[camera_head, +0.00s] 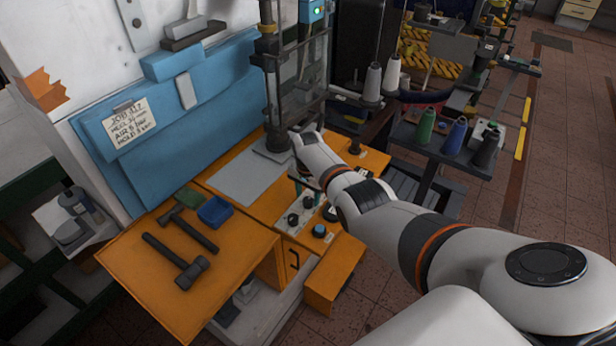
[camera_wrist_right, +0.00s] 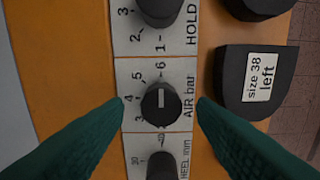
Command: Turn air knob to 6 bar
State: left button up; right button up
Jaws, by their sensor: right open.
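The air knob (camera_wrist_right: 161,103) is a round black dial with a white line, on a pale plate marked "AIR bar" with numbers 3 to 6. The line runs up and down in the right wrist view, on the side toward the 6. My right gripper (camera_wrist_right: 161,101) is open, its dark green fingers on either side of the knob with visible gaps. In the head view my right arm reaches over the control panel (camera_head: 290,224) and partly hides it; the fingers there are hard to make out. My left gripper is out of view.
The HOLD knob (camera_wrist_right: 160,8) and HEEL knob (camera_wrist_right: 160,165) flank the air knob. A black piece labelled "size 38 left" (camera_wrist_right: 250,80) lies close to the right. Hammers (camera_head: 178,262) and a blue tray (camera_head: 215,211) lie on the orange bench. A job note (camera_head: 128,122) hangs behind.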

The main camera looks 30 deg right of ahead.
aim_at(308, 200)
notch_tip(308, 200, up, 10)
dwell(0.4)
dwell(0.3)
